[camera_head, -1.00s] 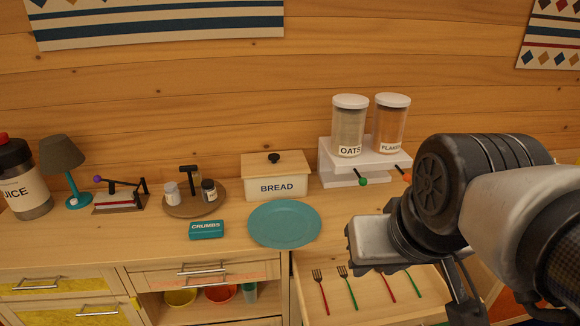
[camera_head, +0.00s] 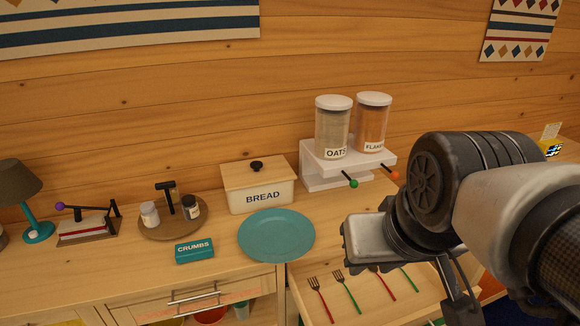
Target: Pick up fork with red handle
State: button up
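A fork with a red handle (camera_head: 321,299) lies in the open drawer (camera_head: 363,304), its dark tines toward the back. Beside it on the right lies a fork with a green handle (camera_head: 347,289). Further right, a second red handle (camera_head: 385,287) and a second green handle (camera_head: 410,279) show; their far ends are hidden behind my arm, so I cannot tell what they are. My gripper (camera_head: 455,310) hangs over the right part of the drawer, to the right of the forks. Its fingers are dark and partly cut off, and their opening is unclear.
A teal plate (camera_head: 276,236), a bread box (camera_head: 258,189), a crumbs box (camera_head: 194,250) and a round tray (camera_head: 158,229) with shakers stand on the counter. A white dispenser (camera_head: 322,178) with oats and flakes jars stands behind the drawer. A lamp (camera_head: 38,228) is at left.

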aim_at(317, 288)
jog(key=l+u, duration=0.25)
jog(key=l, duration=0.15)
jog(key=k+l+u, duration=0.1)
jog(key=l+u, duration=0.15)
jog(key=l, duration=0.15)
jog(key=k+l, duration=0.1)
jog(key=k, duration=1)
jog(key=j+z, duration=0.1)
jog(key=z, duration=1.4)
jog(key=i+j+z, duration=0.1)
jog(key=j+z, duration=0.15)
jog(key=j, duration=0.7)
jog(key=i+j, duration=0.1)
jog(key=j, duration=1.75)
jog(key=i, duration=0.05)
